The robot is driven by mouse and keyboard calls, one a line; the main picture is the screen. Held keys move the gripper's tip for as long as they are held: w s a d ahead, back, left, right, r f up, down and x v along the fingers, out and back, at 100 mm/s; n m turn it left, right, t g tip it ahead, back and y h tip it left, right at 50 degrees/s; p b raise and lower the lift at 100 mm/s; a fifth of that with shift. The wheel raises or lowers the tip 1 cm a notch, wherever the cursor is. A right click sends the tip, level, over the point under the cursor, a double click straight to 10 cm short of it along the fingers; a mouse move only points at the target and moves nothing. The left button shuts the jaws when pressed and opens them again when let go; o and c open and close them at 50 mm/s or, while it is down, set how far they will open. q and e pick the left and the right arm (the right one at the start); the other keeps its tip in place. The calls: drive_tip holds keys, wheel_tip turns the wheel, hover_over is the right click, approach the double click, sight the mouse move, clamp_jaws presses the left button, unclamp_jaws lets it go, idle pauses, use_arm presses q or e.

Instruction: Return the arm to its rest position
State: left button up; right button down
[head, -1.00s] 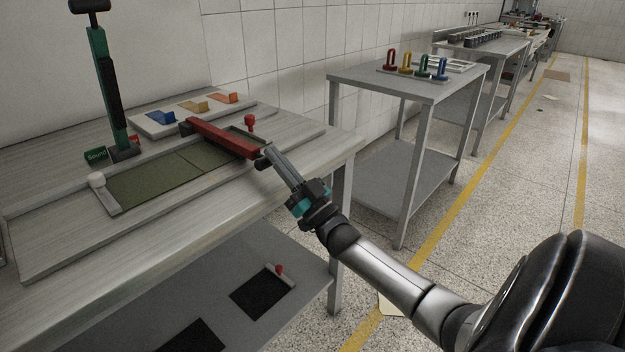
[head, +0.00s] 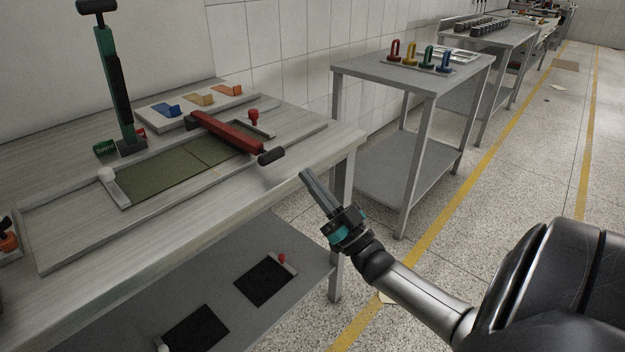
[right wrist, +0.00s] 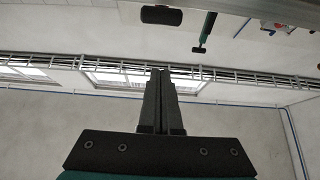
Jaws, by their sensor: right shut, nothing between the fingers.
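My right gripper (head: 304,174) is shut and empty. In the head view it is off the front right edge of the workbench, apart from the red bar's dark handle (head: 271,156). In the right wrist view its fingers (right wrist: 161,100) are together with nothing between them. The red bar (head: 226,131) lies across the green mat (head: 160,177) on the bench. My left gripper is not in view.
The workbench (head: 300,148) carries a tall green-and-black lever (head: 116,90) and a board with blue, tan and orange pieces (head: 196,102). Black sheets (head: 264,280) lie on its lower shelf. A grey table (head: 400,78) stands behind to the right. Open floor lies to the right.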

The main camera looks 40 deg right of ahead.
idle(0.6)
drive_tip(key=s+a+f+g+h+p, duration=0.15)
drive_tip(key=f+g, duration=0.25)
drive_tip(key=f, duration=0.6)
drive_tip(key=s+a+f+m+g+h, duration=0.1)
drive_tip(key=s+f+g, duration=0.25)
drive_tip(key=f, duration=0.65)
drive_tip(key=s+a+f+g+h+p, duration=0.1)
drive_tip(key=f+g, duration=0.3)
drive_tip(key=f, duration=0.7)
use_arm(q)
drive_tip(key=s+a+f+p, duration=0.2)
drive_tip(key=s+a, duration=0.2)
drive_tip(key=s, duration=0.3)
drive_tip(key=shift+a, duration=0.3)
use_arm(e)
drive_tip(key=s+a+f+g, duration=0.3)
drive_tip(key=s+f, duration=0.2)
drive_tip(key=s, duration=0.3)
drive_tip(key=s+a+f+n+g, duration=0.1)
drive_tip(key=s+a+f+g, duration=0.3)
drive_tip(key=s, duration=0.5)
drive_tip(key=s+a+f+n+g, duration=0.1)
drive_tip(key=s+a+f+g, duration=0.2)
drive_tip(key=s+f, duration=0.5)
drive_tip(key=shift+s+a+f+g+y, duration=0.2)
drive_tip(key=shift+s+a+g+y, duration=0.15)
drive_tip(key=shift+s+g, duration=0.25)
drive_tip(key=shift+w, duration=0.1)
